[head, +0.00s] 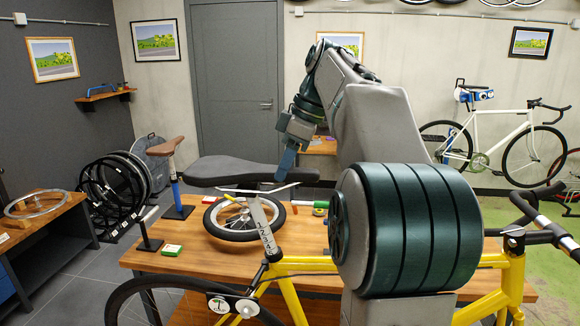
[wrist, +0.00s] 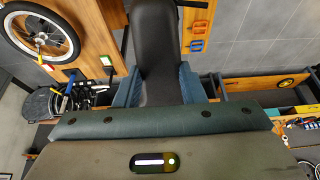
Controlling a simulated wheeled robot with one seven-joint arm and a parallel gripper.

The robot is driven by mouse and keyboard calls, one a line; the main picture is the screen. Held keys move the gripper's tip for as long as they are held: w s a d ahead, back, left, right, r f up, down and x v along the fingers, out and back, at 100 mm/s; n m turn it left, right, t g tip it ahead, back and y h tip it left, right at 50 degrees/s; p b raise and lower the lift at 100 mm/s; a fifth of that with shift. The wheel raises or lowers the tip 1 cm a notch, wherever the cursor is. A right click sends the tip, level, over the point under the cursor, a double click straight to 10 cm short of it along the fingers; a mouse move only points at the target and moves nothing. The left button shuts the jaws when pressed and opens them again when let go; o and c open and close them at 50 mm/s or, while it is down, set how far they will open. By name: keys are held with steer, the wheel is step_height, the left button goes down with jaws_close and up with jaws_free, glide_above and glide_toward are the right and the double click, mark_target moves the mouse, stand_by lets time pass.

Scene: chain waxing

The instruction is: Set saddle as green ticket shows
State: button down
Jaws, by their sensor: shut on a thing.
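The dark grey saddle (head: 228,172) sits on a silver seatpost (head: 265,230) with markings along it, in the yellow bike frame (head: 293,304). My gripper (head: 286,166) comes down from above onto the right part of the saddle. In the wrist view the saddle (wrist: 157,45) runs between the two blue fingers (wrist: 159,86), which are closed against its sides.
Handlebars (head: 540,225) are at right. My arm hides the bike's middle.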

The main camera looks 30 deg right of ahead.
steer(key=shift+r, duration=0.4)
steer(key=c, duration=0.9)
jaws_free()
steer(key=shift+f, duration=0.1)
steer(key=p+v, duration=0.2)
steer(key=v, duration=1)
